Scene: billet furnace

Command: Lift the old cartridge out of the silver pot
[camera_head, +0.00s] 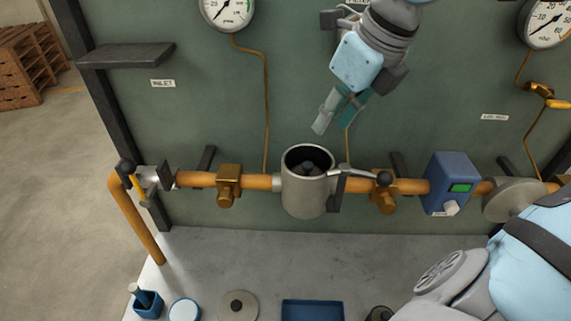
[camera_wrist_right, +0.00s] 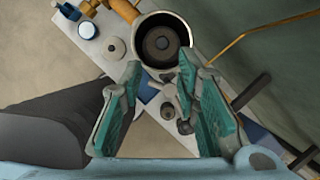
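The silver pot (camera_head: 304,196) stands open in the orange pipe line on the green panel. The old cartridge (camera_head: 308,168) is a dark round piece down inside it. In the right wrist view the pot (camera_wrist_right: 188,22) is beyond the fingertips, with the cartridge (camera_wrist_right: 162,43) in its middle. My right gripper (camera_head: 338,112) comes down from the top, above and slightly right of the pot, and touches nothing. In the right wrist view its teal-padded fingers (camera_wrist_right: 158,95) are wide apart and empty. My left gripper is in neither view.
A lever handle (camera_head: 352,173) crosses beside the pot's right rim. A blue box (camera_head: 452,180) is farther right. Below, the bench holds a round lid (camera_head: 238,305), a blue tray (camera_head: 312,307), a blue cup (camera_head: 147,304) and a white-topped jar (camera_head: 184,310). A dark shelf (camera_head: 126,54) juts out upper left.

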